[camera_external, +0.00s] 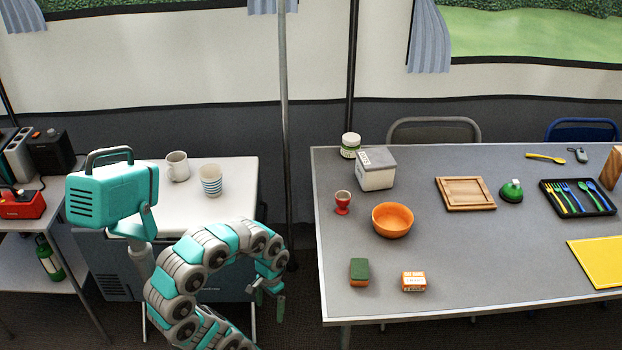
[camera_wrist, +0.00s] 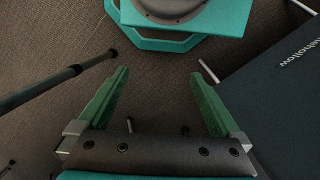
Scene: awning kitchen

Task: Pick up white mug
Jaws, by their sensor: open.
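The white mug (camera_external: 177,166) stands upright on the small white-topped stand (camera_external: 240,172) at the left in the external view. A white cup with blue stripes (camera_external: 211,180) stands close to its right. My gripper (camera_external: 275,297) hangs low to the right of the stand, below its top and well away from the mug. In the wrist view my gripper (camera_wrist: 157,95) has its two green fingers wide apart with nothing between them. The wrist view shows the floor and does not show the mug.
A vertical pole (camera_external: 285,120) stands between stand and table. A red device (camera_external: 22,205) sits on the left shelf.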

